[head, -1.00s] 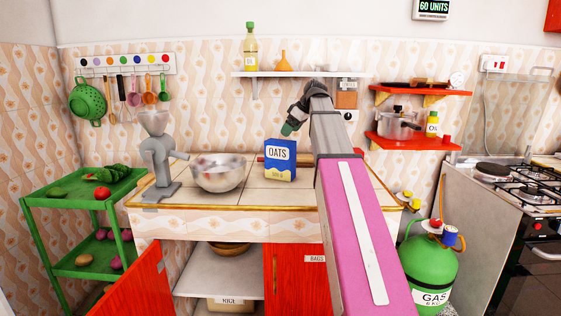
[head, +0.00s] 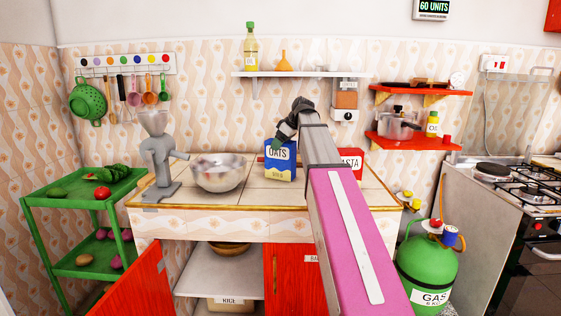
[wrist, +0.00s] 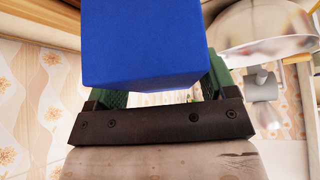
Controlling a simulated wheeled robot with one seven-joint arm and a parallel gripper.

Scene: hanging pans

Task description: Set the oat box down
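The oat box (head: 280,172), blue with a white "OATS" label and a yellow lower part, stands upright on the tiled counter (head: 235,196), right of the metal bowl. In the wrist view, the plain blue end of the box (wrist: 145,45) fills the upper middle. My gripper (head: 276,143) is at the top of the box in the head view. In the wrist view its green fingers (wrist: 160,85) are spread wide, one at each side of the box. The box hides part of the left finger, so contact there is unclear.
The metal bowl (head: 219,174) and a grey grinder (head: 160,155) stand to the left. A red pasta box (head: 350,163) is right of the oat box, partly hidden by my arm. The shelf (head: 300,74) is above.

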